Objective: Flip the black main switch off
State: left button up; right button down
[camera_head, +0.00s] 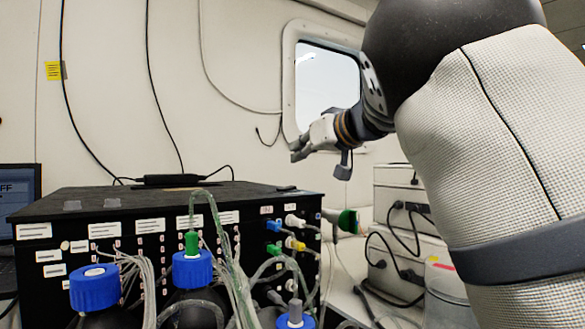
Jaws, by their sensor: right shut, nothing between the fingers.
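A black control box (120,203) with white labels and rows of ports stands in the lower left. A small dark piece (286,188) lies on its top near the right edge; I cannot tell whether it is the black main switch. No other part reads clearly as that switch. My right gripper (301,152) is shut and empty, in the air above and behind the box's right end, in front of the wall, apart from the box. My left gripper is not in view.
Blue-capped bottles (94,287) with tubes and cables crowd the box's front. A black power strip (180,180) lies on top at the back. A green connector (348,221) sticks out at the right. White stacked units (398,186) stand beyond. A window (322,82) is behind my gripper.

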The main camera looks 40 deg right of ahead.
jog(key=v, duration=0.7)
jog(key=shift+s+a+r, duration=0.2)
jog(key=shift+s+a, duration=0.1)
jog(key=shift+a, duration=0.15)
